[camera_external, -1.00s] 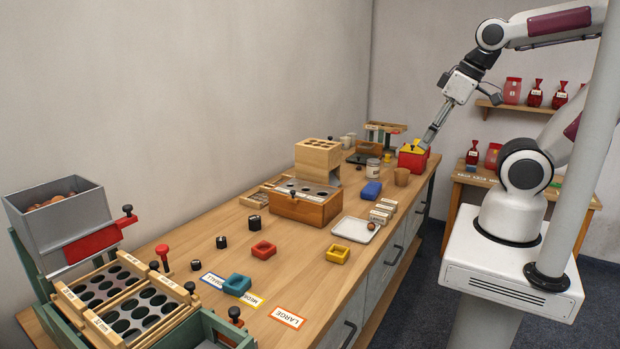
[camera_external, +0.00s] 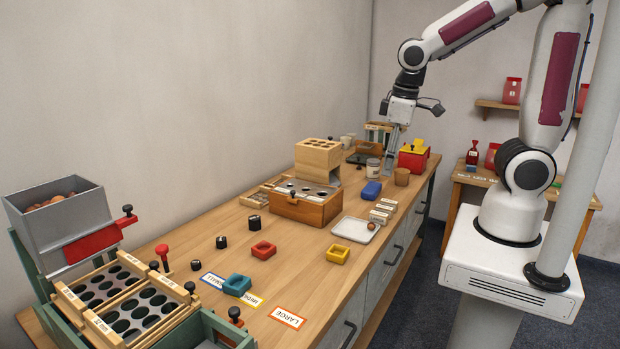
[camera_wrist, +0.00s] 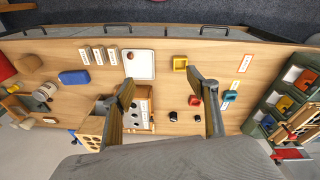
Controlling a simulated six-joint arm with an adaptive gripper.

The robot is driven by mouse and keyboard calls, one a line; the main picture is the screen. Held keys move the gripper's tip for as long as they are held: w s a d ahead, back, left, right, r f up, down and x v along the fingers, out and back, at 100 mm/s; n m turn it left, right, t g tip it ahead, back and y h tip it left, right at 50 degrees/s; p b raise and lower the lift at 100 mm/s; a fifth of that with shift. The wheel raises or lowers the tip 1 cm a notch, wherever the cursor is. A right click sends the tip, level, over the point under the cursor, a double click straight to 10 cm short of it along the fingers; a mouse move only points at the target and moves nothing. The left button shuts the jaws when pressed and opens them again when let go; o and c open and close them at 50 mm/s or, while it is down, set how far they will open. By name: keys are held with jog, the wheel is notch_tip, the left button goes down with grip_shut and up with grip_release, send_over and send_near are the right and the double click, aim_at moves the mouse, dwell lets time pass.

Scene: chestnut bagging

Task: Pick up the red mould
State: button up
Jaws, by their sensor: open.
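The red mould (camera_external: 263,250) is a small square open tray lying on the bench, left of the yellow mould (camera_external: 338,254) and beyond the blue mould (camera_external: 237,285). In the wrist view a bit of red (camera_wrist: 196,86), probably the red mould, shows beside the right finger, partly hidden by it. The yellow mould (camera_wrist: 180,63) and blue mould (camera_wrist: 228,96) show there too. My gripper (camera_external: 388,174) is above the far part of the bench, well away from the red mould. Its two fingers (camera_wrist: 166,112) are spread and nothing is between them.
A white tray (camera_external: 356,229), blue box (camera_external: 371,190) and red bin (camera_external: 413,160) are to the right. Black weights (camera_external: 254,222) stand near the red mould. A sorting rack (camera_external: 124,300) fills the near left.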

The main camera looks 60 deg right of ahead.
jog(key=w+a+f+h, duration=0.1)
jog(key=w+a+f, duration=0.4)
jog(key=w+f, duration=0.35)
jog(key=m+t, duration=0.1)
jog(key=t, duration=0.1)
send_near(269, 249)
jog(key=s+d+f, duration=0.2)
jog(key=d+f, duration=0.1)
jog(key=shift+d, duration=0.2)
jog(key=w+m, duration=0.1)
jog(key=w+a+r, duration=0.1)
jog(key=w+a+r+m+t+y, duration=0.1)
jog(key=w, duration=0.1)
jog(key=shift+a+m, duration=0.25)
jog(key=shift+m, duration=0.05)
jog(key=shift+w, duration=0.1)
jog(key=shift+x, duration=1.3)
